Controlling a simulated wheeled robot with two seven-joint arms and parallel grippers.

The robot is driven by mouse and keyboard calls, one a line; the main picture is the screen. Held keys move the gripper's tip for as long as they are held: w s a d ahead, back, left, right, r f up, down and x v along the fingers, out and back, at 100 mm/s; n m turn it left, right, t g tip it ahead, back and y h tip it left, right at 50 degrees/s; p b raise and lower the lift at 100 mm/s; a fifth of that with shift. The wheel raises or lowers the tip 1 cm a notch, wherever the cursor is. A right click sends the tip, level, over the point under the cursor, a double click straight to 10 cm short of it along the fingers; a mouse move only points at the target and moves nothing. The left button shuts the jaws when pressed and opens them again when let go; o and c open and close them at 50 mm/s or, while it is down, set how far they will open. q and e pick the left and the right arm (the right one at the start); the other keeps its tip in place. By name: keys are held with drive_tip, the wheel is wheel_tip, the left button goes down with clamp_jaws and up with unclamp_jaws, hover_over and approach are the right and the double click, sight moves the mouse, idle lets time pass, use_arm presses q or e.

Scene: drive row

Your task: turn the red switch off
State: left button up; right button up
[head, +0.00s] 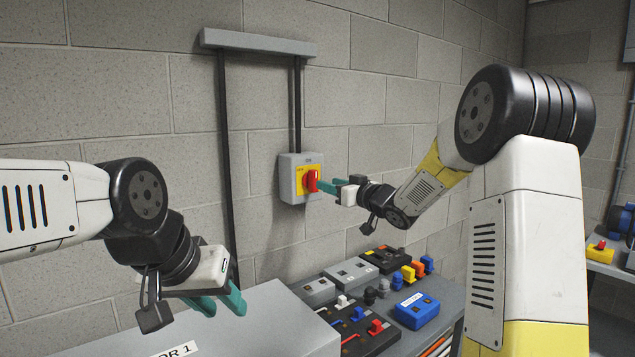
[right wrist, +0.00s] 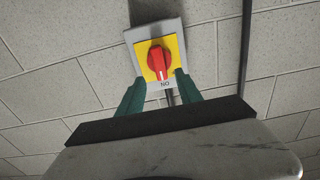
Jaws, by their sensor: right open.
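The red switch (head: 312,181) is a rotary knob on a yellow plate, on a grey box fixed to the block wall. In the right wrist view the red knob (right wrist: 159,64) stands nearly upright in the picture, with its white mark towards the lettering at the plate's lower edge, which reads as an upside-down "ON". My right gripper (head: 328,186) is at the switch, its teal fingers open on either side of the knob; I cannot tell whether they touch it. My left gripper (head: 224,307) hangs empty at the lower left, fingers apart, away from the switch.
A grey cabinet top (head: 250,325) lies below my left gripper. A bench with grey boxes, a blue box (head: 416,311) and several small coloured parts stands below the switch. Dark conduits (head: 298,105) run down the wall. The wall around the switch is clear.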

sight(312, 181)
drive_tip(key=x, duration=0.6)
drive_tip(key=shift+w, duration=0.15)
drive_tip(key=shift+a, duration=0.15)
clamp_jaws()
